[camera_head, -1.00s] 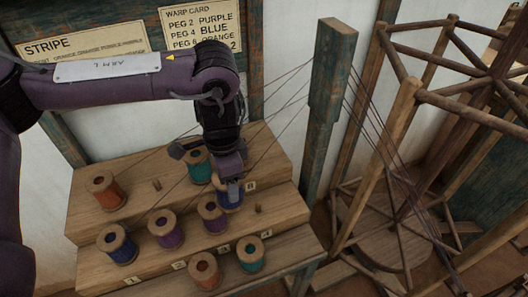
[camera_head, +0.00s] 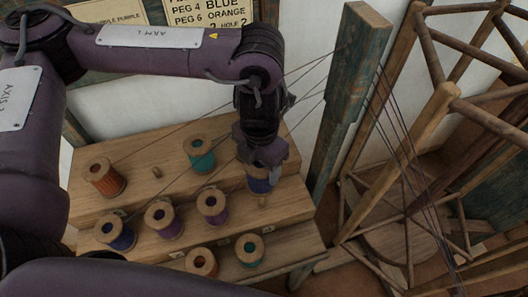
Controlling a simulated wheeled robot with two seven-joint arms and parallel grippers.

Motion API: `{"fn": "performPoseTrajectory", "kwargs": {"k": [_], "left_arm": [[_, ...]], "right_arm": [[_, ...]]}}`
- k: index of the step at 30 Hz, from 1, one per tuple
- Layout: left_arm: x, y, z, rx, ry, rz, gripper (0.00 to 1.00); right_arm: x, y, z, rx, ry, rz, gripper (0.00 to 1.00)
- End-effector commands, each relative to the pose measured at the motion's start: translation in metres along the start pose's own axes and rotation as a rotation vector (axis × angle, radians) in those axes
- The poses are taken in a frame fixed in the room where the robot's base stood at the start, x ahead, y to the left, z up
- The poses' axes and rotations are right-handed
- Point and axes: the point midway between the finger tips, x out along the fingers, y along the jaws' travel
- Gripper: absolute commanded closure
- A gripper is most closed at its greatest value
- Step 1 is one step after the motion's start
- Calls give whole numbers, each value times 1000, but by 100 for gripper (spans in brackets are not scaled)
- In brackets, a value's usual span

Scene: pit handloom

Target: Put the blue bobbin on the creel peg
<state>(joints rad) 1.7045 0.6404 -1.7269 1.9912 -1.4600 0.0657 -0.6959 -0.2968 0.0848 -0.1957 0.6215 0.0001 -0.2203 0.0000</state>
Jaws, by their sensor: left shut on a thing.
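My left gripper (camera_head: 261,161) is shut on a blue bobbin (camera_head: 259,183) with a wooden flange, upright at the right of the stepped wooden creel (camera_head: 288,203). An empty short peg (camera_head: 262,202) shows just below the bobbin in the picture. I cannot tell whether the bobbin touches the creel or is clear of it. Another empty peg (camera_head: 157,172) stands on the upper step. A second dark blue bobbin (camera_head: 116,236) sits at the left of the lower step. The gripper hides the top of the held bobbin. My right gripper is not in view.
Purple bobbins (camera_head: 163,221) and (camera_head: 212,206) share the lower step; an orange bobbin (camera_head: 104,178) and a teal bobbin (camera_head: 200,155) stand behind. More orange (camera_head: 201,262) and teal (camera_head: 249,250) bobbins stand in front. A post (camera_head: 347,95) with threads and a wooden reel frame (camera_head: 429,120) stand right.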

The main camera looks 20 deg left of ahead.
Motion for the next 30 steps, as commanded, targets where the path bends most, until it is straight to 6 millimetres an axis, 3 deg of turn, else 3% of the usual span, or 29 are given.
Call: {"fn": "performPoseTrajectory", "kwargs": {"k": [11,30], "left_arm": [[8,-2,-1,90,0,-1,61],[52,-2,-1,86,0,-1,61]], "right_arm": [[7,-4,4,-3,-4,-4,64],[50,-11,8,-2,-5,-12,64]]}}
